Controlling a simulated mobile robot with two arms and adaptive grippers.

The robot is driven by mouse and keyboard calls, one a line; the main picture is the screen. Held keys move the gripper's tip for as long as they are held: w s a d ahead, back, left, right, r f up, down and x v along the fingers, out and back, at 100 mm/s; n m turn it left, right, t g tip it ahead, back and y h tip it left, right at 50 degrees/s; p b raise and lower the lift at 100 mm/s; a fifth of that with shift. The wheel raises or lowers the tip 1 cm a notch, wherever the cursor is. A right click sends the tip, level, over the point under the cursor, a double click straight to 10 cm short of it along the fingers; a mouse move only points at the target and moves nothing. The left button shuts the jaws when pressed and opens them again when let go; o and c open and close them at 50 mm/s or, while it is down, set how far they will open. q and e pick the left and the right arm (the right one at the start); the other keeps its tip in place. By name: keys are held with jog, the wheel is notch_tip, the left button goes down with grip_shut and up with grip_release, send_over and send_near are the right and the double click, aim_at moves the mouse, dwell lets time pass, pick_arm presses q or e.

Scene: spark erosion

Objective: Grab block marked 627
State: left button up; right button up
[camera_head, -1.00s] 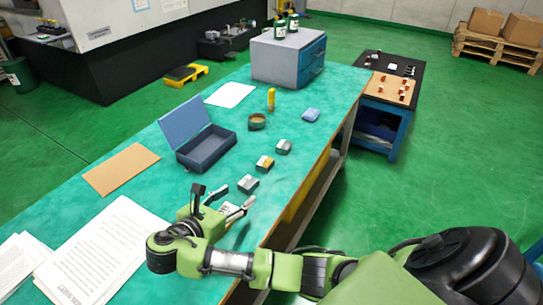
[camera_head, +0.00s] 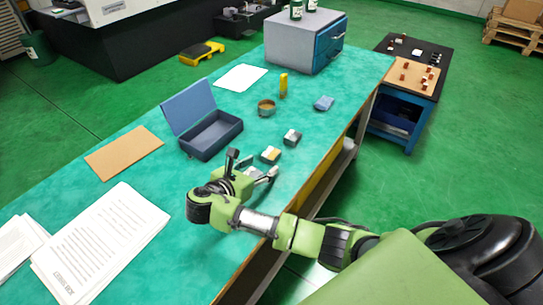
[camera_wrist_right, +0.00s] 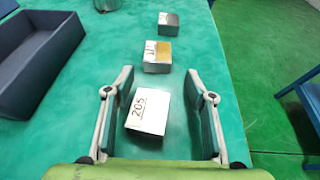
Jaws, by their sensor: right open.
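Several small metal blocks stand in a row on the green table. The nearest block (camera_wrist_right: 148,111) is marked 205 in the right wrist view, and lies between and slightly ahead of my right gripper's open fingers. A block with a yellowish patch (camera_wrist_right: 157,57) stands beyond it, also seen in the head view (camera_head: 270,154). A farther grey block (camera_wrist_right: 168,24) stands past that, also in the head view (camera_head: 292,137). No marking 627 is readable. My right gripper (camera_head: 253,164) is open and empty above the table. My left gripper is out of view.
An open dark blue box (camera_head: 211,136) stands left of the row. A round container (camera_head: 266,107), yellow cylinder (camera_head: 284,86) and blue item (camera_head: 324,103) lie beyond. Papers (camera_head: 100,245) cover the near left. The table's right edge runs close to the blocks.

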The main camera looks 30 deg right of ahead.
aim_at(267, 158)
jog(key=x, duration=0.5)
jog(key=shift+w+d+r, duration=0.1)
jog(key=shift+w+r, duration=0.2)
grip_shut()
jog(key=shift+r, duration=0.1)
